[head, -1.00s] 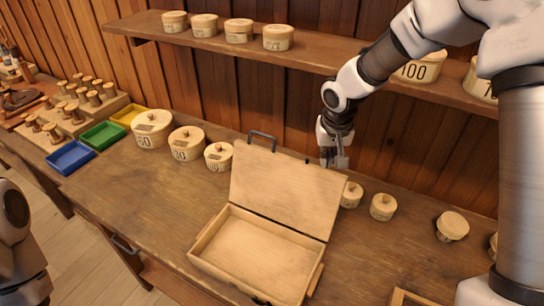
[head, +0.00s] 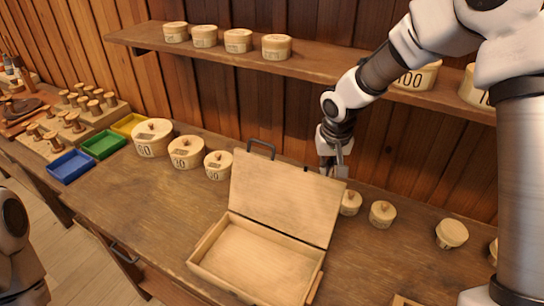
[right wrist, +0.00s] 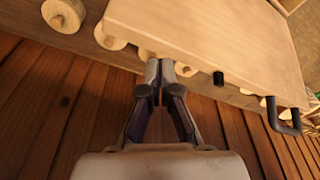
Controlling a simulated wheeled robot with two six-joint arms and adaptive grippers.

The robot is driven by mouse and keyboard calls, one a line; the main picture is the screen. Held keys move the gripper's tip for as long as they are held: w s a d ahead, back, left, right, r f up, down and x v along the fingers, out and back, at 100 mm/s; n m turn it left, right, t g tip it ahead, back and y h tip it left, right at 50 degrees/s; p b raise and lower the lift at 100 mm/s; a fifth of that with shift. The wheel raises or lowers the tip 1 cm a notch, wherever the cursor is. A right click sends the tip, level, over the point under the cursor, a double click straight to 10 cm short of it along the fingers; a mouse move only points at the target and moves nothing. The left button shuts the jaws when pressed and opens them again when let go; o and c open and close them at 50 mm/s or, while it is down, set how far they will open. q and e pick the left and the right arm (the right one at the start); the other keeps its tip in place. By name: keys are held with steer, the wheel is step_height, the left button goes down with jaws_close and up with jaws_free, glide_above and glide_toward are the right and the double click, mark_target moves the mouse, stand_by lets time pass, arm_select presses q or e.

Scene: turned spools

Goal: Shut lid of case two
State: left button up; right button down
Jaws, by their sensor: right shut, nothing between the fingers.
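An open wooden case stands on the bench in the head view, its empty tray (head: 257,262) facing up. Its lid (head: 283,196) stands raised at the back, with a dark handle (head: 262,149) on its top edge. No number shows on the case. My right gripper (head: 340,174) is shut and empty, behind the lid's upper right corner. In the right wrist view the shut fingertips (right wrist: 160,68) are close to the lid's edge (right wrist: 200,62); I cannot tell whether they touch. The lid's handle (right wrist: 280,115) shows at right. My left gripper is out of view.
Round lidded boxes stand left of the case (head: 186,152) and right of it (head: 383,214). A shelf (head: 225,56) with more boxes runs above. Blue (head: 71,166), green and yellow trays and wooden spools lie at left. The bench front left is clear.

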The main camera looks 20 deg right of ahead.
steer(key=shift+f, duration=0.1)
stand_by(0.3)
steer(key=shift+f+b, duration=1.4)
steer(key=shift+f, duration=0.3)
